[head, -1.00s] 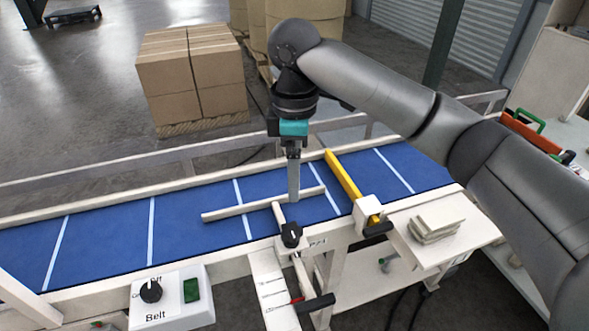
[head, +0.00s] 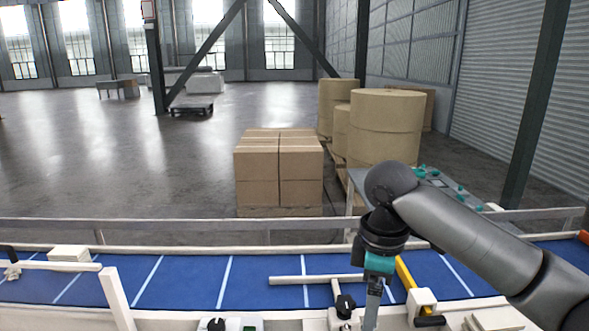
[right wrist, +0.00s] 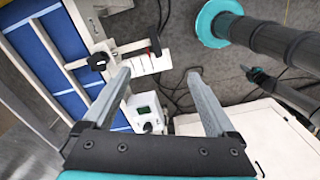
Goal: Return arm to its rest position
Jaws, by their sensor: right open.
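My right arm comes in from the right in the head view, and its gripper (head: 372,306) points down in front of the blue conveyor belt (head: 180,280), just left of a yellow bar (head: 405,275). In the right wrist view the two grey fingers (right wrist: 157,78) are spread apart with nothing between them. A white control box (right wrist: 146,114) and the belt (right wrist: 48,50) show beyond and to the left of them. My left gripper is not seen in the head view.
A pale guide bar (head: 315,279) lies across the belt. A small pale stack (head: 69,253) stands at the left. Stacked cartons (head: 279,172) and large brown rolls (head: 385,128) stand behind the rail. Open floor lies at the far left.

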